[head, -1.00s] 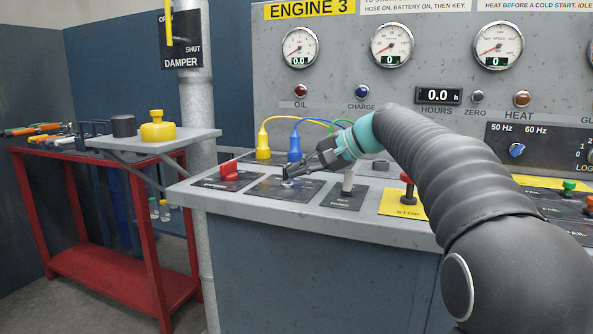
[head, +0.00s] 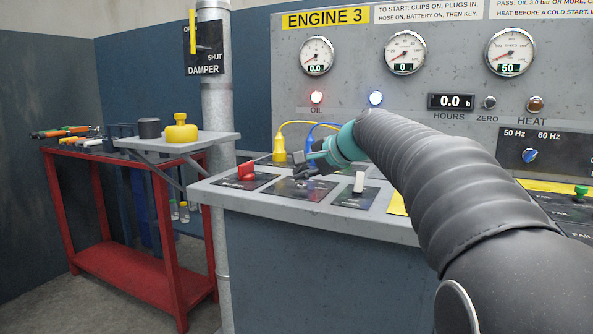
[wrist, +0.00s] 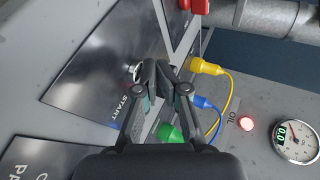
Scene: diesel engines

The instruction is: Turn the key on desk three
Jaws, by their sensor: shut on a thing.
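The Engine 3 desk (head: 375,225) has a dark key plate (head: 325,194) in its sloping top. In the wrist view the key (wrist: 133,72) shows as a small bright metal piece on this plate, near the word START. My gripper (head: 299,167) is over the plate, and its fingers (wrist: 155,82) are shut on the key, partly hiding it. In the head view my fingers hide the key. The red oil lamp (head: 316,97) and the blue charge lamp (head: 376,98) are lit. The right gauge (head: 510,52) reads 50.
Yellow (head: 279,148) and blue (wrist: 203,103) plugs with cables stand behind my gripper. A pipe (head: 218,130) and red bench (head: 125,270) are at left.

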